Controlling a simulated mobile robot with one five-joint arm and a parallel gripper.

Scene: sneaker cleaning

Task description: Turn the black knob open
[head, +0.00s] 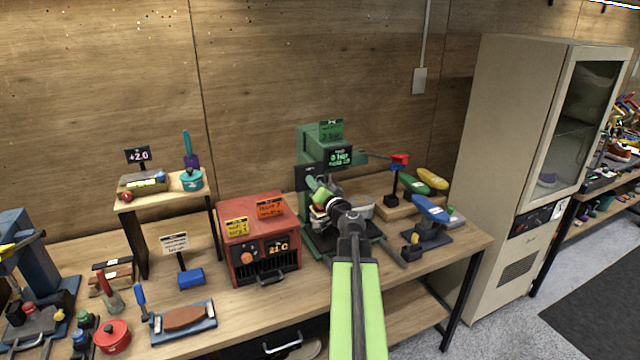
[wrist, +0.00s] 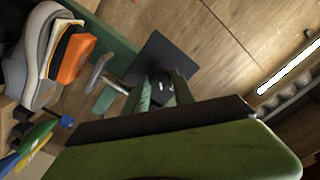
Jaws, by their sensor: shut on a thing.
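The black knob (wrist: 162,88) shows in the wrist view, in front of a dark square plate (wrist: 160,58), with small white marks on its face. My gripper (wrist: 160,92) has one finger on each side of it and is shut on it. In the head view, my gripper (head: 316,188) reaches the left front of the green press machine (head: 309,145), and the knob is hidden there. The machine's display (head: 339,157) appears to read 0 bar.
A grey sneaker (wrist: 38,55) with an orange block (wrist: 76,58) sits in the machine, left in the wrist view. A red heater box (head: 240,235) stands left of the machine. Colourful shoe-shaped pieces (head: 431,179) and a blue-topped stand (head: 432,212) are right. A tall cabinet (head: 500,150) stands beyond.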

